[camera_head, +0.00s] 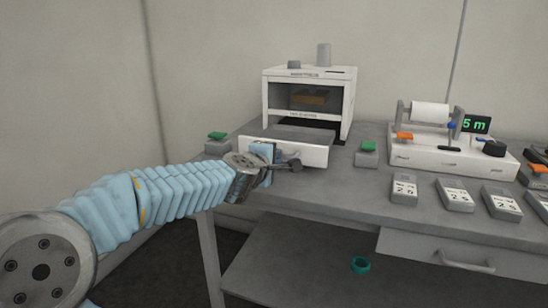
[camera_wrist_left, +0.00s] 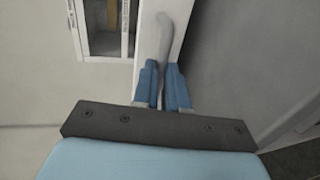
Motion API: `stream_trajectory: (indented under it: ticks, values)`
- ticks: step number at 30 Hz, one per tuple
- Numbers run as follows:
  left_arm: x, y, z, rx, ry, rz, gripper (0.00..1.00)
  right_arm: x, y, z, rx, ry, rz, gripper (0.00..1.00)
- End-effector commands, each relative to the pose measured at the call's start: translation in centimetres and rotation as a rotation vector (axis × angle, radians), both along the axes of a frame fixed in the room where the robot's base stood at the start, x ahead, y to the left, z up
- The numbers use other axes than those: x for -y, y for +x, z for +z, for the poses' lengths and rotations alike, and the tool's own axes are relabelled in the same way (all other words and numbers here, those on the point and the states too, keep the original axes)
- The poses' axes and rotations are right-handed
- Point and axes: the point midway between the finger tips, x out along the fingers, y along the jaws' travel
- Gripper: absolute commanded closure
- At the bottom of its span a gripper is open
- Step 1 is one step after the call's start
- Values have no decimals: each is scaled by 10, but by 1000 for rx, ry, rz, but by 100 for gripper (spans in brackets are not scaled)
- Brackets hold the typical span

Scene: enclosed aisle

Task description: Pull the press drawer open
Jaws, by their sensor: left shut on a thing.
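The white press (camera_head: 349,90) stands at the back of the grey table, with a brown block (camera_head: 310,97) inside its upper opening. Its drawer (camera_head: 312,153) is pulled out toward the front, and its grey tray shows behind the white front panel. My left gripper (camera_head: 272,162) is at the left part of the drawer front, shut on the grey drawer handle (camera_head: 296,164). In the left wrist view the blue fingers (camera_wrist_left: 163,88) close around the handle (camera_wrist_left: 166,40) against the white drawer front. My right gripper is in neither view.
Green-topped buttons stand left (camera_head: 217,137) and right (camera_head: 367,150) of the press. A white roll device (camera_head: 450,155) and several numbered grey blocks (camera_head: 404,190) are to the right. A teal ring (camera_head: 360,265) lies on the lower shelf.

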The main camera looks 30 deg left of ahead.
Motion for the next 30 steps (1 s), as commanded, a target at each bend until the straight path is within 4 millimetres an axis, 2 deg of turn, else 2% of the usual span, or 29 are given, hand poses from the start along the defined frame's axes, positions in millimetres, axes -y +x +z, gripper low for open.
stream_trajectory:
  ticks: [1, 2, 6, 17, 20, 30]
  values:
    - [0, 0, -1, -2, 0, 0, 100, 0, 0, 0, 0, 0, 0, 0]
    - [0, 0, -1, -2, 0, 0, 83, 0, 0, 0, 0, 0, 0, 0]
    - [0, 0, -1, -1, 0, 0, 62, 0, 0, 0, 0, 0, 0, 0]
    - [1, -6, 3, 1, -1, 0, 62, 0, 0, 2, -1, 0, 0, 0]
    - [4, -20, 7, 2, -1, 1, 62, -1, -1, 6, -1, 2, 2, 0]
    - [22, -97, 25, 1, 0, 3, 62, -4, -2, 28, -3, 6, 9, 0]
